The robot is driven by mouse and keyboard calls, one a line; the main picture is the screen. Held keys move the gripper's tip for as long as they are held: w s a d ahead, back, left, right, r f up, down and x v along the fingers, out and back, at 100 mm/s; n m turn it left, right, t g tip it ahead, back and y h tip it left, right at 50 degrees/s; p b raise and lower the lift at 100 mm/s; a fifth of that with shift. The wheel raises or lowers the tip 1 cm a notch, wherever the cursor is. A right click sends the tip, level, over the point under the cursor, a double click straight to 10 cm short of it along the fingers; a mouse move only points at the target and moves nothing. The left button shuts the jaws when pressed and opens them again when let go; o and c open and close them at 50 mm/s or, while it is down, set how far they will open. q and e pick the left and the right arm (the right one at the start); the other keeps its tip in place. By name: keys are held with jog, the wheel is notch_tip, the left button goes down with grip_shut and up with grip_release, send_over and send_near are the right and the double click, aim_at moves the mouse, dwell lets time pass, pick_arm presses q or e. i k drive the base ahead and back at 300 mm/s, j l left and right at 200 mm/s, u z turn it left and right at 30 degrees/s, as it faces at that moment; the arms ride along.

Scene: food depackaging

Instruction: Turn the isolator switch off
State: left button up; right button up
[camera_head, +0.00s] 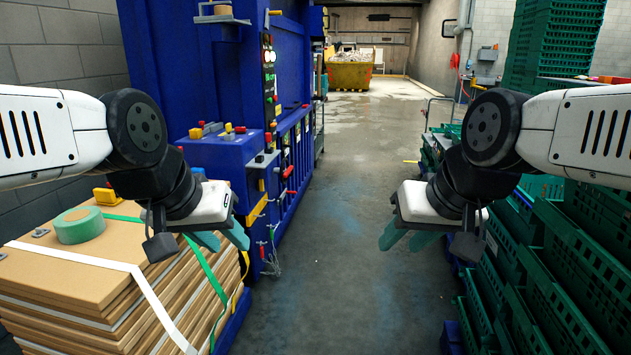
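The blue machine (215,158) stands left of centre and carries several small red and yellow controls. One red-and-yellow control (228,128) sits on top of its low blue housing, and more run down its front edge. I cannot tell which of them is the isolator switch. My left gripper (222,238) has teal fingers spread apart with nothing between them. It is in front of the machine's lower part, above the cardboard stack. My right gripper (406,239) is also open and empty, over the floor beside the green crates. Neither gripper touches a control.
A strapped cardboard stack (105,255) with a green tape roll (80,225) on it is at lower left. Green crates (570,255) fill the right side. The concrete floor (335,220) between is clear, leading back to a yellow skip (350,76).

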aim_at(259, 184)
jog(key=i+l, duration=0.1)
jog(key=i, duration=0.8)
jog(key=i+l, duration=0.15)
jog(key=i, duration=0.75)
jog(key=i+j+u, duration=0.2)
jog(key=i+u, duration=0.2)
jog(key=i, duration=0.15)
jog(key=i+u, duration=0.4)
jog(key=i, duration=0.2)
jog(key=i+j, duration=0.15)
jog(key=j, duration=0.2)
